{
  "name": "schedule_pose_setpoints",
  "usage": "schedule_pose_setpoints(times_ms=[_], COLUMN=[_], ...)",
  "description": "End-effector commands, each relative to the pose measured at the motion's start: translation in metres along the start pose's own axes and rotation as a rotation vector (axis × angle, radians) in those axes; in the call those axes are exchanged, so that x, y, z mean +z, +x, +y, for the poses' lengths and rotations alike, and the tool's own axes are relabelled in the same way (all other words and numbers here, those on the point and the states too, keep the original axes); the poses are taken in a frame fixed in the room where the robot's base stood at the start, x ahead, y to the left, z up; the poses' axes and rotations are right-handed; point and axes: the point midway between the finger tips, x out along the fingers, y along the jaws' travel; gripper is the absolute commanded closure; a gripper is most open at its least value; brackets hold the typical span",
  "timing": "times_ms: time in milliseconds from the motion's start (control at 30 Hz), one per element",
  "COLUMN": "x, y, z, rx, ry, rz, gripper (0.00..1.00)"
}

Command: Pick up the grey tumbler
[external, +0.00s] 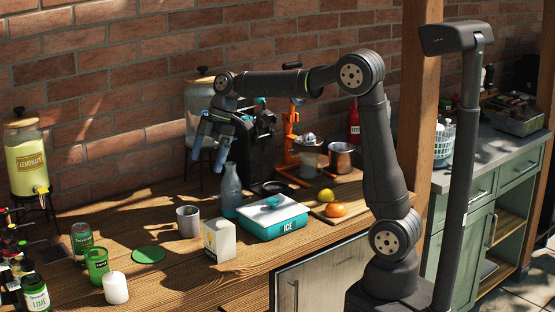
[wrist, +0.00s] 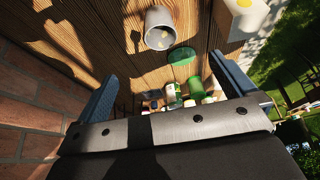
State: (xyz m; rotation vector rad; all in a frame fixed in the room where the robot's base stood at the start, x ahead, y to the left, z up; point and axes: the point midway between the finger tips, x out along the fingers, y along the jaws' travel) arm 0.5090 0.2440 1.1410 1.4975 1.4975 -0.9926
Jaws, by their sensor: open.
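The grey tumbler (external: 188,222) stands upright on the wooden table, left of the white carton, in the external view. In the wrist view the grey tumbler (wrist: 160,28) is near the top, ahead of my fingers and apart from them. My gripper (external: 209,158) is open and empty, in the air above the back part of the table, higher than the tumbler and a little right of it. In the wrist view its two blue fingers (wrist: 165,75) are spread wide to left and right.
A glass bottle (external: 230,192), a carton (external: 220,240) and an ice box (external: 273,220) stand right of the tumbler. A green coaster (external: 149,254), cans (external: 97,264) and a candle (external: 116,288) are to its left and front. A brick wall (external: 90,90) runs behind the table.

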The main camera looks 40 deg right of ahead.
Motion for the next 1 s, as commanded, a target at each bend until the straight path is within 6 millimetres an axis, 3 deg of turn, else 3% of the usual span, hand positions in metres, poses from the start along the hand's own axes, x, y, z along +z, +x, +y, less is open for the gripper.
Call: schedule_pose_setpoints(times_ms=[333, 400, 667, 767, 1000], x=[0.0, 0.0, 0.0, -0.008, -0.051], y=[0.0, 0.0, 0.001, 0.006, 0.032], z=[0.0, 0.0, 0.0, 0.0, 0.001], rx=[0.0, 0.0, -0.001, -0.012, -0.014], ry=[0.0, 0.0, 0.0, 0.009, 0.1], rz=[0.0, 0.0, -0.002, -0.037, -0.28], gripper=[0.0, 0.14, 0.15, 0.15, 0.15])
